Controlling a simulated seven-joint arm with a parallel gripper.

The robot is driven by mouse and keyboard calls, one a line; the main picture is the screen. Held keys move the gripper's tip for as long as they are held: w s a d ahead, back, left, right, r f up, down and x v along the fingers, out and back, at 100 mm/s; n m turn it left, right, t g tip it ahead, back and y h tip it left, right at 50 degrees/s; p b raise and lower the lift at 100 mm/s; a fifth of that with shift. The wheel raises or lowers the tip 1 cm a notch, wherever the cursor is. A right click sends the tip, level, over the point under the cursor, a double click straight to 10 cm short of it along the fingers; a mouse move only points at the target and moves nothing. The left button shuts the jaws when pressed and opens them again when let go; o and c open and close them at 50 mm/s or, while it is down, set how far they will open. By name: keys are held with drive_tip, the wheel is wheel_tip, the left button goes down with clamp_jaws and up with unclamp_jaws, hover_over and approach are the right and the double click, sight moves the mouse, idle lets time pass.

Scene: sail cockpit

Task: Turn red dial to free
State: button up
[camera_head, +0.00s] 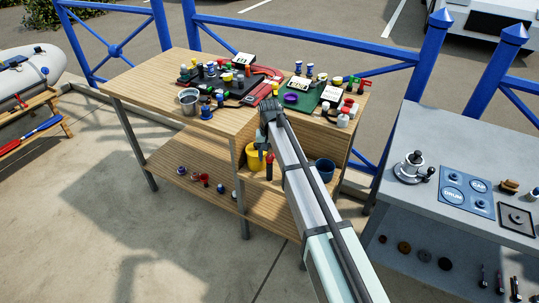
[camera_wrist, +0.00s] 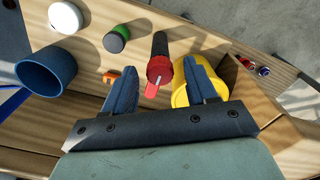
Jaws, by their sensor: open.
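In the wrist view, a red round part (camera_wrist: 159,67) with a lighter red pointer (camera_wrist: 152,90) and a black cylinder behind it shows between my fingers. It is the closest match to the red dial, but I cannot tell for sure. It seems to show in the head view too, as a red and black piece (camera_head: 269,166) below my gripper. My gripper (camera_wrist: 161,80) is open, with one dark blue finger on each side of the red part. I see no contact. In the head view my gripper (camera_head: 270,108) is at the table's front edge. No "free" mark is readable.
A yellow cup (camera_wrist: 181,97) is close behind my right finger in the wrist view. A blue cup (camera_wrist: 45,76), a white knob (camera_wrist: 65,17) and a green-topped piece (camera_wrist: 116,39) lie left.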

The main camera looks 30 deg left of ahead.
sight(269, 157)
drive_tip(key=shift+r, duration=0.15)
wheel_tip(269, 157, up, 14)
drive_tip(key=shift+f, duration=0.25)
idle(0.7)
